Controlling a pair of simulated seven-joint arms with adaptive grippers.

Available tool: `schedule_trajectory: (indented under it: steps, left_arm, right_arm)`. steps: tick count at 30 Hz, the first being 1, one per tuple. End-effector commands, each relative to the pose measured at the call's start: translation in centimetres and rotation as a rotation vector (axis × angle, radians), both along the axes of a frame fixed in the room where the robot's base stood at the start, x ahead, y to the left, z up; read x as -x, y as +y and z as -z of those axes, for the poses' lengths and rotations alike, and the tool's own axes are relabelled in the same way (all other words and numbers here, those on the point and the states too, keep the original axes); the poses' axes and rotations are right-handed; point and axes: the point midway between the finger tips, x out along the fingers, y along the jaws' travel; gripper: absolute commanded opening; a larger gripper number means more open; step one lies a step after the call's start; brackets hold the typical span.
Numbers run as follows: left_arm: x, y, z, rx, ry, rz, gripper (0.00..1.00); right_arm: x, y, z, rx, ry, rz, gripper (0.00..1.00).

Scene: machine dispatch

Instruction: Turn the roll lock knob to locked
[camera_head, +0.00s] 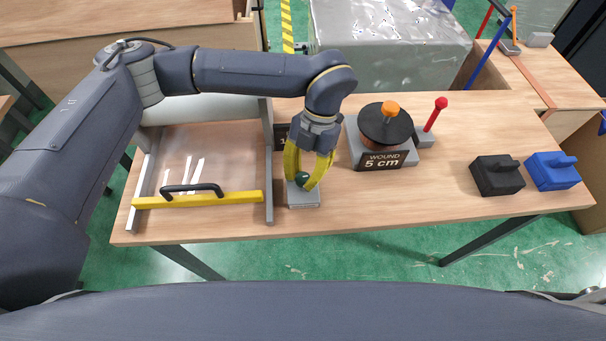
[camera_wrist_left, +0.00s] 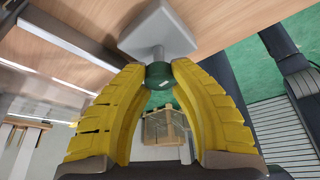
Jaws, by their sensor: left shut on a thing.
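The roll lock knob (camera_head: 301,179) is a small dark green knob on a grey base block (camera_head: 303,199) near the table's front edge. In the left wrist view the green knob (camera_wrist_left: 159,74) sits on a short post from the pale grey block (camera_wrist_left: 158,30). My left gripper (camera_head: 304,183) has yellow fingers and is shut on the knob from above. In the left wrist view its fingertips (camera_wrist_left: 160,70) touch the knob on both sides. Which way the knob is turned cannot be told. My right gripper is not in view.
Left of the knob stands a grey-railed frame with a yellow bar (camera_head: 198,199) and black handle. To the right are a black disc (camera_head: 385,127) with an orange knob, a "WOUND 5 cm" sign (camera_head: 382,160), a red-tipped lever (camera_head: 436,113), and black (camera_head: 497,176) and blue blocks (camera_head: 552,171).

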Motion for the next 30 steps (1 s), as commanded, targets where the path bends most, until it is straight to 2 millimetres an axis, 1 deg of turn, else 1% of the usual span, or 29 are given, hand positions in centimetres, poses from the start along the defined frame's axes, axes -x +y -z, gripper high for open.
schedule_trajectory:
  steps: [9, 19, 29, 30]
  left_arm:
    - [0.22, 0.08, 0.06, -0.005, 0.005, 0.01, 0.0]
    - [0.25, 0.12, 0.1, -0.006, 0.008, 0.17, 0.0]
    - [0.33, 0.17, 0.16, -0.007, 0.01, 0.181, 0.0]
    - [0.33, 0.17, 0.16, -0.007, 0.01, 0.181, 0.27]
  right_arm:
    - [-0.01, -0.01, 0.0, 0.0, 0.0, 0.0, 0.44]
    - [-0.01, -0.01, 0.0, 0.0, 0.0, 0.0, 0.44]
    - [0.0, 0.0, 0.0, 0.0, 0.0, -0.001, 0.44]
    - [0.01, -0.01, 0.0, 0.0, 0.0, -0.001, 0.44]
